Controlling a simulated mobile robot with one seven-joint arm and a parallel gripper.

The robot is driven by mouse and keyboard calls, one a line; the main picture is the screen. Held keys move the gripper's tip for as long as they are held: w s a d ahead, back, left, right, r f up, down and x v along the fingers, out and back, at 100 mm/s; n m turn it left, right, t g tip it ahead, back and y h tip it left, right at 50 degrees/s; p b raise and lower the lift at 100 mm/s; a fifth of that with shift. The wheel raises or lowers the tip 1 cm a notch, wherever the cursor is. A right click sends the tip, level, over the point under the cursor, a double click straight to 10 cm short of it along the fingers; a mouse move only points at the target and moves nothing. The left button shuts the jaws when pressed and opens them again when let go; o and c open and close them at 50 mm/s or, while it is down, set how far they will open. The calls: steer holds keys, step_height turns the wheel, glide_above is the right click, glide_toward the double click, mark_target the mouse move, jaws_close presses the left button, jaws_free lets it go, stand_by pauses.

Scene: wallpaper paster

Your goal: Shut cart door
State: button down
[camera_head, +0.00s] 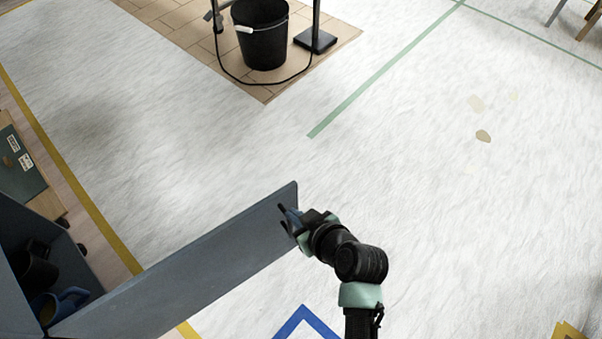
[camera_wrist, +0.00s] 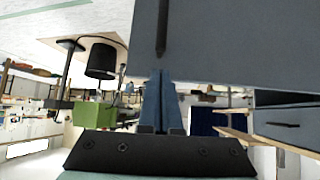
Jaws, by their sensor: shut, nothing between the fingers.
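The cart door (camera_head: 190,265) is a long grey-blue panel. It stands open, swung out from the cart (camera_head: 20,235) at the lower left of the head view, and the cart's inside shows. My gripper (camera_head: 286,214) is by the door's free end, with its fingertips overlapping the panel in the picture. In the wrist view the fingers (camera_wrist: 162,98) are together and empty, and their tips reach the edge of the door (camera_wrist: 245,40). A dark handle-like bar (camera_wrist: 162,28) shows on the door there. I cannot tell whether the fingers touch the door.
A blue mug (camera_head: 68,301) and a dark vessel (camera_head: 35,268) are inside the cart. A black bucket (camera_head: 262,35) stands at the back on wooden flooring. The pale floor around the door is mostly clear, with yellow, green and blue tape lines.

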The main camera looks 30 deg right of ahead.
mark_target(279, 204)
steer(key=shift+b+x, duration=0.65)
steer(key=shift+x, duration=2)
steer(key=shift+w, duration=0.1)
